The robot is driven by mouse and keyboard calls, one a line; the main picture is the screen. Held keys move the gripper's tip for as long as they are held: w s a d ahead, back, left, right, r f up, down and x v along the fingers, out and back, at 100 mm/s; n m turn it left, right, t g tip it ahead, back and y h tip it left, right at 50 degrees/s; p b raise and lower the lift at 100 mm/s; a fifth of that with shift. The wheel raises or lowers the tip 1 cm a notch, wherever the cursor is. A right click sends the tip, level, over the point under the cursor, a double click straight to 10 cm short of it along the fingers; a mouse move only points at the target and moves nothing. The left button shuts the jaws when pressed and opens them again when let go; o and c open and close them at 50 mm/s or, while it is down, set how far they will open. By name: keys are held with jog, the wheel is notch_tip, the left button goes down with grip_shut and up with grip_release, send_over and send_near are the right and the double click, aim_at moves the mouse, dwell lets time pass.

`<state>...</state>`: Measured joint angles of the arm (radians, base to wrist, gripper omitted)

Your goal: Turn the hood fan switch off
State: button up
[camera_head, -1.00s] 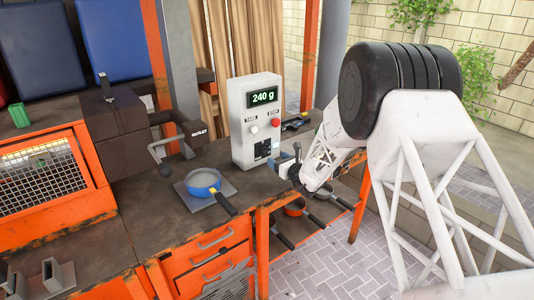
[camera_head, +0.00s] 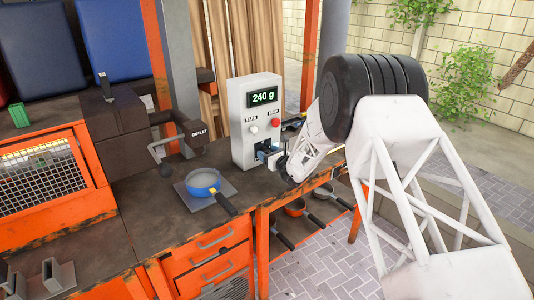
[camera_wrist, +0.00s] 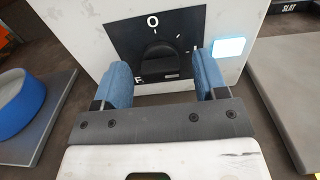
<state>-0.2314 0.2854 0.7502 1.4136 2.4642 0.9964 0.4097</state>
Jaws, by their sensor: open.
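A white control box (camera_head: 241,112) with a green "240 g" display stands on the bench. Low on its front is a black panel (camera_wrist: 113,38) with a black rotary knob (camera_wrist: 157,52), marked "O" above it with white tick marks to the right. I see no label naming it as the hood fan switch. My gripper (camera_wrist: 163,72) is open, with its blue fingers on the left and right of the knob. I cannot tell whether they touch it. In the head view my gripper (camera_head: 268,156) is at the box's lower front, covering most of the knob.
A lit white-blue square (camera_wrist: 229,48) is right of the panel. The box also has a red button (camera_head: 276,123) and a white one (camera_head: 253,129). A blue pan (camera_head: 203,181) sits on a plate left of my gripper. More pans lie on the shelf below.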

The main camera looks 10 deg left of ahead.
jog(key=shift+w+a, duration=0.3)
jog(key=shift+c, duration=0.5)
jog(key=c, duration=0.8)
